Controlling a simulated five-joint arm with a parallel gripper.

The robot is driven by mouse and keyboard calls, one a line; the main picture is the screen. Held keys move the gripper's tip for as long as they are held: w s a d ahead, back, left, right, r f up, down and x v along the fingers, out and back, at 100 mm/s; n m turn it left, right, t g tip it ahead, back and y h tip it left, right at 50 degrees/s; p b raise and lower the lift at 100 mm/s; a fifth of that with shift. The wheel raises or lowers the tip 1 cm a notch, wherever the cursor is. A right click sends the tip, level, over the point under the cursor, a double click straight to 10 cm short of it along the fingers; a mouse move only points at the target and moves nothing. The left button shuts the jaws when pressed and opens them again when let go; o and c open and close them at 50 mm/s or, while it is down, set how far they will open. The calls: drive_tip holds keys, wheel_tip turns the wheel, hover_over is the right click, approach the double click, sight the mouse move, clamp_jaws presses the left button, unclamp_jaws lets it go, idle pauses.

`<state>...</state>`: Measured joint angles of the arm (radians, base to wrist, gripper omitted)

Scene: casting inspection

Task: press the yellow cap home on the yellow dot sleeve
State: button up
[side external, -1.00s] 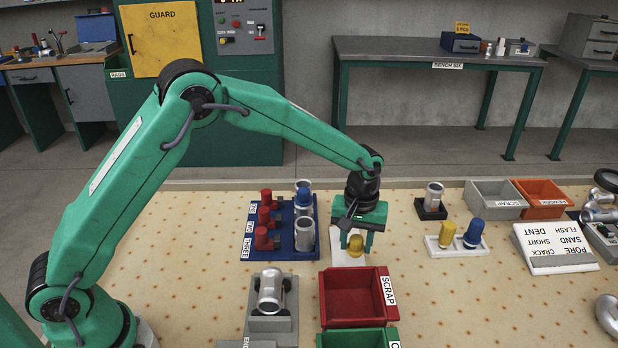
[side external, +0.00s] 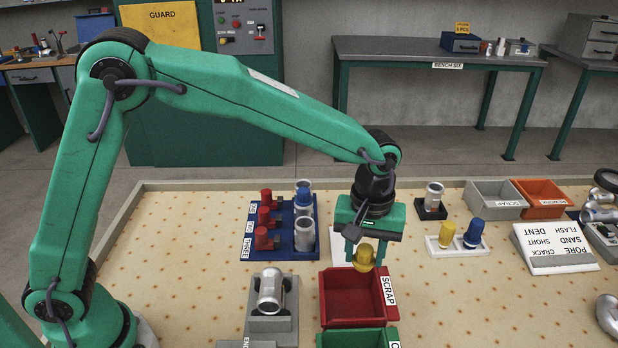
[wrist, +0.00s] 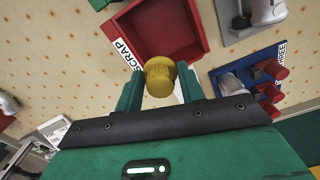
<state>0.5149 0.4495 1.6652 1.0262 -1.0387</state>
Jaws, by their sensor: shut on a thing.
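My gripper (side external: 367,246) is shut on the yellow cap (side external: 363,258), held in the air above the back edge of the red scrap bin. In the wrist view the cap (wrist: 159,77) sits between the two green fingers. A bare silver sleeve (side external: 305,235) stands upright on the blue tray (side external: 250,249), to the left of my gripper. Another silver sleeve (side external: 433,192) stands in a black base to the right. I see no yellow dot on either, so I cannot tell which is the yellow dot sleeve.
The red scrap bin (side external: 352,319) is below my gripper, with a green bin (side external: 350,339) in front. Red fittings (side external: 267,239) stand on the blue tray. A white block (side external: 458,251) holds a yellow and a blue piece. A grey fixture (side external: 271,322) cradles a casting.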

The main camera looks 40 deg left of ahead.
idle(0.7)
drive_tip(key=w+a+r+n, duration=0.2)
drive_tip(key=a+n, duration=0.1)
drive_tip(key=a, duration=0.6)
drive_tip(key=w+a+r+n, duration=0.2)
drive_tip(key=a+r+n, duration=0.1)
drive_tip(key=a, duration=0.6)
drive_tip(key=shift+a, duration=0.4)
drive_tip(key=shift+s+f, duration=0.1)
drive_tip(key=shift+f, duration=0.15)
drive_tip(key=shift+f, duration=2.7)
drive_tip(key=shift+f, duration=1.75)
idle(0.3)
